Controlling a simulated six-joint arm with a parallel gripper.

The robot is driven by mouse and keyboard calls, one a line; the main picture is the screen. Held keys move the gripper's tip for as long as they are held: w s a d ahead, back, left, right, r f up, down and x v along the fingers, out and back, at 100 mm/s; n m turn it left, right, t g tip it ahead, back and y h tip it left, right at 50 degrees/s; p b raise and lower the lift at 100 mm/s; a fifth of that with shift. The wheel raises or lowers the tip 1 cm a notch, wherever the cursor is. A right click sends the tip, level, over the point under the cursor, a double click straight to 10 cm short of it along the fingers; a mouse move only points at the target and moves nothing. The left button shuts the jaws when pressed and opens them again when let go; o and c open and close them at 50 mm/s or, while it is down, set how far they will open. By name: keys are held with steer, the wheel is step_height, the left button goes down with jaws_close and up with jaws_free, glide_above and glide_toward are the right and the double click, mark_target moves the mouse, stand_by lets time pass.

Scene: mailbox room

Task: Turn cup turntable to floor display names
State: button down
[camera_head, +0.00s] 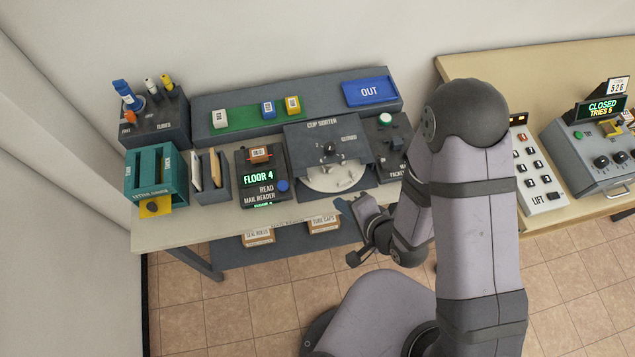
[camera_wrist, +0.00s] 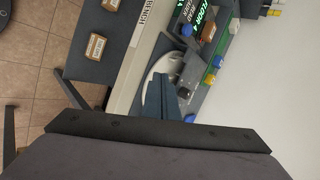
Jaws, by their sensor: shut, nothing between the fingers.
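The cup sorter (camera_head: 322,137) is a dark grey box on the bench with a black knob on top. Its pale round turntable (camera_head: 338,179) shows below the box's front edge; marks on it are too small to read. The mail reader (camera_head: 260,178) left of it has a green display reading "FLOOR 4". My gripper (camera_head: 349,205) is shut and empty, in front of the turntable near the bench's front edge. In the wrist view, my gripper (camera_wrist: 163,97) overlaps part of the turntable (camera_wrist: 157,72); whether they touch I cannot tell.
A teal letter rack (camera_head: 155,174) and a grey holder with envelopes (camera_head: 210,175) stand left. Coloured cubes sit on a green strip (camera_head: 240,120) behind, beside a blue OUT tray (camera_head: 368,91). Brown boxes (camera_head: 257,239) lie on the lower shelf. A lift panel (camera_head: 537,165) stands right.

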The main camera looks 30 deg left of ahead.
steer(key=b+x, duration=0.7)
steer(key=b, duration=0.6)
steer(key=shift+a+f, duration=0.15)
steer(key=shift+f, duration=0.1)
steer(key=a, duration=0.1)
steer(key=w+a+p, duration=0.1)
steer(key=a+f, duration=0.1)
steer(key=shift+w+a, duration=0.1)
steer(key=shift+w, duration=0.15)
steer(key=shift+w+a+f+p, duration=0.1)
steer(key=shift+w+a+p, duration=0.15)
steer(key=shift+a, duration=0.3)
steer(key=shift+w+a+f+p, duration=0.1)
steer(key=shift+w+a+p, duration=0.15)
steer(key=shift+a, duration=0.25)
steer(key=shift+a, duration=0.1)
